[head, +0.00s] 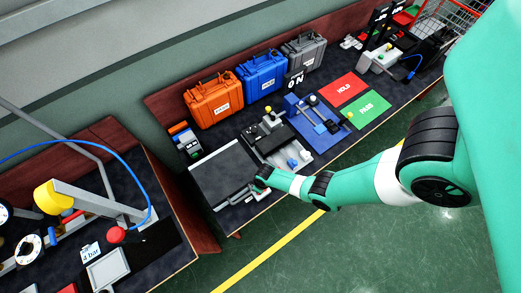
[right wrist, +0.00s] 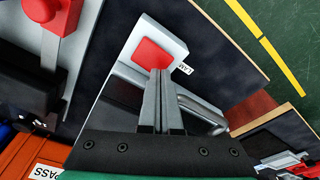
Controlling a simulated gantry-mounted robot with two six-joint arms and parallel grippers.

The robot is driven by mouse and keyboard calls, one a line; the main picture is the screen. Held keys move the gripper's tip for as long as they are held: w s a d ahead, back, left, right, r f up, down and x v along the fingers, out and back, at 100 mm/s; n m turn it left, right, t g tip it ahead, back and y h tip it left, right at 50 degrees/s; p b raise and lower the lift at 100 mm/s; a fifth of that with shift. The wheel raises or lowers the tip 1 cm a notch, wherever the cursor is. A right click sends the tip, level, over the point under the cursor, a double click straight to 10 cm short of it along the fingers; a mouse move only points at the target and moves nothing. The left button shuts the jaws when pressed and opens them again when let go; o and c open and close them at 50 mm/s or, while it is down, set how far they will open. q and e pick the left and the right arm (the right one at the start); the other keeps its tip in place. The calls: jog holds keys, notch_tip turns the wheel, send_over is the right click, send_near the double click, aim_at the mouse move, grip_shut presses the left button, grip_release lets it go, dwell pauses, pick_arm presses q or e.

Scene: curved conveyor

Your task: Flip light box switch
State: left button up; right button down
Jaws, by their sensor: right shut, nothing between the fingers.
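The light box (head: 222,165), a flat box with a dark panel and pale edges, lies on the bench in the head view. In the right wrist view a red switch (right wrist: 153,53) sits on a white block (right wrist: 142,30) with a small white label beside it. My right gripper (head: 260,184) is at the right end of the light box in the head view. In the right wrist view its fingers (right wrist: 160,72) are shut and empty, with the tips at the red switch's lower edge. I cannot tell whether they touch it. My left gripper is in neither view.
Orange (head: 213,99), blue (head: 262,73) and grey (head: 303,50) cases stand behind. A blue fixture (head: 318,124) and red HOLD (head: 343,89) and green PASS (head: 367,108) mats lie to the right. A metal handle (right wrist: 203,110) is close beside the fingers.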

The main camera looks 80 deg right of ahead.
jog(key=shift+f+b, duration=0.75)
jog(key=shift+f, duration=0.05)
notch_tip(320, 180, up, 7)
jog(key=p, duration=0.7)
jog(key=shift+r, duration=0.1)
dwell(0.3)
